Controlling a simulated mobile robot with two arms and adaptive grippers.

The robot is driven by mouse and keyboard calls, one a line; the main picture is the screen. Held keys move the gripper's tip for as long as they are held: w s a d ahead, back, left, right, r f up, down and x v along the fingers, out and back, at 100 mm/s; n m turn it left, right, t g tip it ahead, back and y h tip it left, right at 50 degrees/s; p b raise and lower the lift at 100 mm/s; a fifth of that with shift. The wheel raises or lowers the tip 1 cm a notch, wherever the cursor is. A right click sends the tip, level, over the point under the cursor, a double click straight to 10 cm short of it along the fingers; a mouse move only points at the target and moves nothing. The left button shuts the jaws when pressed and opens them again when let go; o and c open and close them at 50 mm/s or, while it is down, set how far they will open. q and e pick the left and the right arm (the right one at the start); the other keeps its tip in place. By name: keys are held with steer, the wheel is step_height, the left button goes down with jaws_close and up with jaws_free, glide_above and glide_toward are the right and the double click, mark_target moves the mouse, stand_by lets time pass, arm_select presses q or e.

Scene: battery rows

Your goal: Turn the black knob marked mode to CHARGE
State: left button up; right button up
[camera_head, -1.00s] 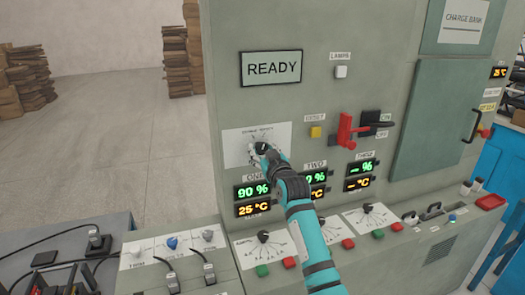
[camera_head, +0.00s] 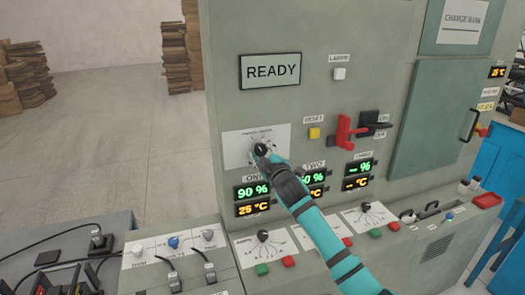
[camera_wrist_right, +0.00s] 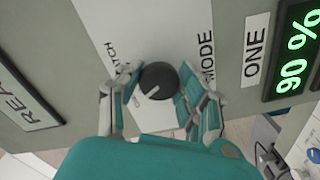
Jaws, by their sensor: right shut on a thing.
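The black knob (camera_wrist_right: 158,78) marked MODE sits on a white plate (camera_head: 232,148) on the grey cabinet, under the READY display. In the wrist view its white mark lies toward the lower left of its face. My right gripper (camera_wrist_right: 157,86) is shut on the knob, one finger on each side. In the head view my right gripper (camera_head: 262,153) covers part of the knob and plate. The plate's position words are too small or hidden to read, so I cannot tell which position the mark meets. My left gripper is not in view.
The READY display (camera_head: 270,70) is above the knob. The ONE readout (camera_head: 252,191) shows 90 % and 25 °C below it. A yellow reset button (camera_head: 314,133) and a red lever (camera_head: 344,131) are to the right. Smaller knobs and buttons line the sloped desk below.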

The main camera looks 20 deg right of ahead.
steer(key=shift+n, duration=0.3)
steer(key=o, duration=1.1)
steer(key=shift+o, duration=0.5)
steer(key=shift+a, duration=0.1)
steer(key=shift+s, duration=0.1)
steer(key=s, duration=1.1)
steer(key=shift+s+d, duration=0.25)
steer(key=shift+s, duration=0.15)
steer(key=shift+f, duration=0.1)
